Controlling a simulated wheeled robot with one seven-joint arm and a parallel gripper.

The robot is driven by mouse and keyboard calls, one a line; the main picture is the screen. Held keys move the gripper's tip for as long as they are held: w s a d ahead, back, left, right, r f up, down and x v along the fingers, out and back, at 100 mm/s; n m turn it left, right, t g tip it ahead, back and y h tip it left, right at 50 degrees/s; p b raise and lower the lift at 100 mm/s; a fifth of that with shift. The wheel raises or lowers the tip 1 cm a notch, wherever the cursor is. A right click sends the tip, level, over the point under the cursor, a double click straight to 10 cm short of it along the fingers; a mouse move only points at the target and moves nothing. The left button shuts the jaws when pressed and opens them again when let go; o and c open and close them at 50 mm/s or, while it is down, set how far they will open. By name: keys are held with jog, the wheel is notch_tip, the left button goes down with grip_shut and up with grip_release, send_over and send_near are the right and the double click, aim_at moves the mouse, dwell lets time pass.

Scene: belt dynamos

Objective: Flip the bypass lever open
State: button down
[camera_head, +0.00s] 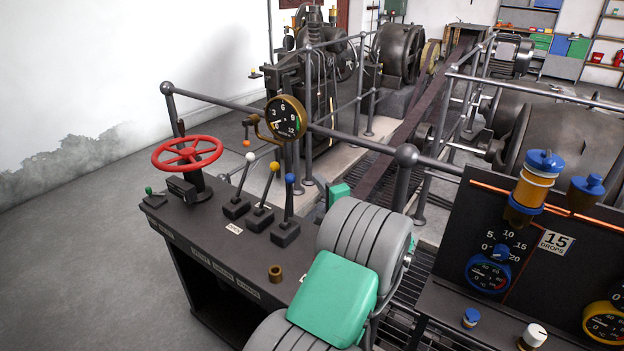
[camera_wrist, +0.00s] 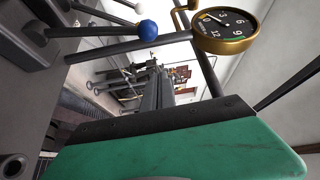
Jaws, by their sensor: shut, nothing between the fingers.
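The labels are too small to read, so I cannot tell which is the bypass lever. My gripper (camera_wrist: 165,118), green with a dark bolted edge, is shut and empty. In the wrist view the blue knob (camera_wrist: 148,28) is beyond it, apart from it.
A red handwheel (camera_head: 187,152) rises left of the levers. A brass-rimmed gauge (camera_head: 286,117) stands behind them, near grey railings (camera_head: 226,102). A brass cup (camera_head: 275,273) sits on the console front. A dark panel (camera_head: 450,225) with dials is at right.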

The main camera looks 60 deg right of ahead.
jog(key=v, duration=0.4)
jog(key=shift+s+f, duration=0.25)
jog(key=shift+s, duration=0.2)
